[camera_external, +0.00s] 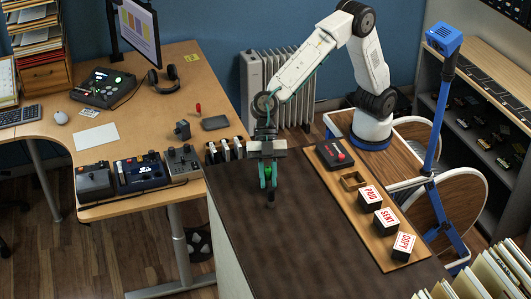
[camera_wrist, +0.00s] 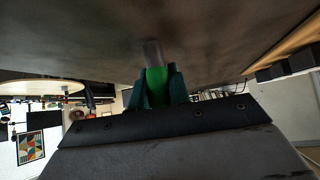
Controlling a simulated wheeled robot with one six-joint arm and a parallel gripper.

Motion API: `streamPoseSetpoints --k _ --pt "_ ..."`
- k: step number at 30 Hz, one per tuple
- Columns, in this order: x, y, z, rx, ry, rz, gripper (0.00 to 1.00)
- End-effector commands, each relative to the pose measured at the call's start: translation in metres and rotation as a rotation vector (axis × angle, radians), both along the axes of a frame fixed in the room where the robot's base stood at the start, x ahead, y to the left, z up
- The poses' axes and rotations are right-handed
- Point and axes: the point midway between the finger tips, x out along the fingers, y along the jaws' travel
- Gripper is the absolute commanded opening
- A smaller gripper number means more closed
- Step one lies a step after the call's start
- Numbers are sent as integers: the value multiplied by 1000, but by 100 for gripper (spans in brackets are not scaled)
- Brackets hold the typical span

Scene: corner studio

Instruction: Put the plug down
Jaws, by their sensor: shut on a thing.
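My gripper (camera_external: 267,183) points down over the dark brown counter (camera_external: 300,240), near its back left part. Its teal fingers are shut on the plug (camera_external: 267,171), whose green part shows between them. In the wrist view the plug (camera_wrist: 156,78) has a green body and a grey end that sticks out past my gripper (camera_wrist: 160,82) towards the counter surface. I cannot tell whether the grey end touches the counter. The fingers hide the plug's sides.
A wooden board (camera_external: 378,246) along the counter's right side bears a black box with a red knob (camera_external: 335,153) and stamp blocks PAID (camera_external: 370,196), SENT (camera_external: 386,222) and COPY (camera_external: 403,247). A dark rack (camera_external: 225,150) stands at the back left. The counter's front is clear.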

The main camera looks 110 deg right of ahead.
Motion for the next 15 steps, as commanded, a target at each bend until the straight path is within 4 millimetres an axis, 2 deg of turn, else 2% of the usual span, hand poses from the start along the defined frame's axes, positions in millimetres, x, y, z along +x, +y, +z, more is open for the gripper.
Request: streamPoseSetpoints --k 11,12,14,15 --pt "0 0 -5 1 -1 -1 0" --pt "0 0 -5 1 -1 -1 27" --pt "0 0 -5 1 -1 -1 40" --pt "0 0 -5 1 -1 -1 40"
